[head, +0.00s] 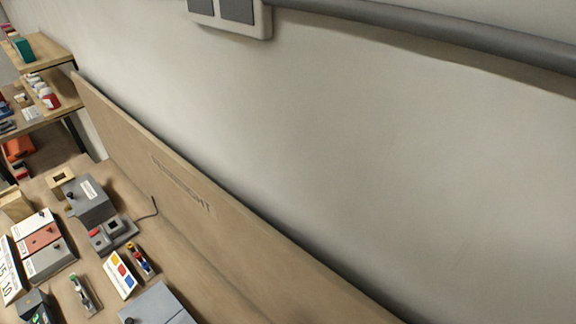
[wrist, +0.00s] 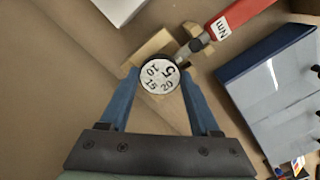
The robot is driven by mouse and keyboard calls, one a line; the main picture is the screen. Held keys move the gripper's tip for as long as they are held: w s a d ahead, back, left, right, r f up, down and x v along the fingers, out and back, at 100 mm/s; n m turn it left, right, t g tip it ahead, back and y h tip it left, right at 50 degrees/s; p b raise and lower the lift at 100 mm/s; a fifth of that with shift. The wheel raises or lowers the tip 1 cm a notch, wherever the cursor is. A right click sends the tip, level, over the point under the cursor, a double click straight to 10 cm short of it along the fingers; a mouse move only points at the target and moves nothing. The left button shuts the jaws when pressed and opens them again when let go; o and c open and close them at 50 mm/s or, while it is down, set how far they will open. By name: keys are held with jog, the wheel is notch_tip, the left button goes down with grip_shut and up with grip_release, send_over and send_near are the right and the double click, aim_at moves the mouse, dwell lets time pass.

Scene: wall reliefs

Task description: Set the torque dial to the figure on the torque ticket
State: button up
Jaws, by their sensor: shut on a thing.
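The torque dial (wrist: 160,78) is a round white disc with black figures 5, 10, 15 and 20, seen in the wrist view. The 5 lies at its upper right, on the side towards a red handle (wrist: 238,16) marked Nm. My gripper (wrist: 160,80) has its blue fingers on both sides of the dial and is shut on it. A white card with figures, of which 15 and 10 can be made out, stands at the left edge of the head view (head: 10,272). I cannot tell whether it is the torque ticket. My gripper is out of the head view.
A wooden block (wrist: 152,46) sits beside the dial. A blue-grey box (wrist: 270,85) stands close on the right in the wrist view. The bench (head: 190,255) holds several boxes and small devices at the left. A raised board (head: 215,195) runs along its back, by the wall.

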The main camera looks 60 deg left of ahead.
jog(key=o, duration=1.4)
notch_tip(320, 180, up, 13)
jog(key=shift+b, duration=0.95)
